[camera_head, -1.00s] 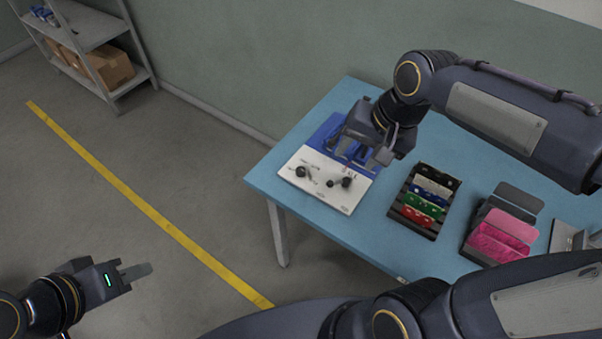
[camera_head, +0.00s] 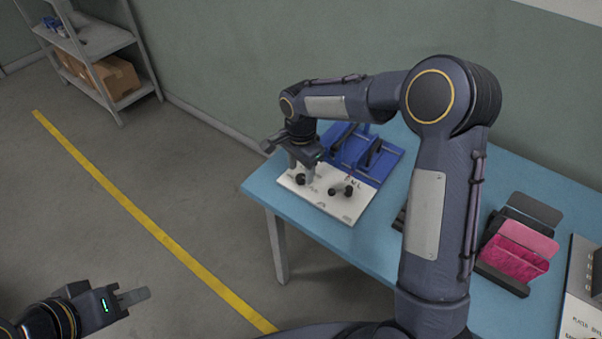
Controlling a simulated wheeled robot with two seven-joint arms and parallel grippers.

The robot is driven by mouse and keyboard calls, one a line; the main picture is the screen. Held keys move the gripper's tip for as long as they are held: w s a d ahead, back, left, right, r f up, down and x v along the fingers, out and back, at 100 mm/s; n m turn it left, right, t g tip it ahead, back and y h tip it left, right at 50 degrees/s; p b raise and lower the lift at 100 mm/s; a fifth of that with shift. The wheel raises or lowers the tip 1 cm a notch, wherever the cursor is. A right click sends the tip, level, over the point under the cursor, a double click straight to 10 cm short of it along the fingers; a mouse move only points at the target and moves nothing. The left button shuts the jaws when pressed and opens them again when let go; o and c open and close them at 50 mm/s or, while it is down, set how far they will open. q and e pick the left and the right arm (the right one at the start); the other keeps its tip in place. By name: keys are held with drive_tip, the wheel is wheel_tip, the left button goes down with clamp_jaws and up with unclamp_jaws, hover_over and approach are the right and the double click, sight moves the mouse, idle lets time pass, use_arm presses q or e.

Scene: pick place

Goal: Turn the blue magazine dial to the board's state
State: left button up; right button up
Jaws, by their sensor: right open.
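A white panel (camera_head: 345,211) with black knobs lies at the left end of the table, in front of a blue fixture (camera_head: 378,168). One black knob (camera_head: 300,180) is at the panel's left, and a pair of dark knobs (camera_head: 341,190) sits near its middle. I cannot tell which knob belongs to the blue magazine. My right gripper (camera_head: 301,169) is open, pointing down right by the left knob; contact is unclear. My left gripper (camera_head: 136,297) hangs over the floor at the lower left, clear of the table; its fingers show side-on. A white board (camera_head: 577,295) with small print stands at the right edge.
The blue table (camera_head: 329,249) also holds a dark holder with pink pieces (camera_head: 516,252). My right arm hides most of another dark tray (camera_head: 399,219) in the middle. A grey shelf with boxes (camera_head: 117,76) stands far off. The floor at left is clear.

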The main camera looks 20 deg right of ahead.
drive_tip(key=shift+f, duration=1.1)
drive_tip(key=shift+c, duration=0.2)
drive_tip(key=c, duration=0.9)
drive_tip(key=shift+c, duration=0.2)
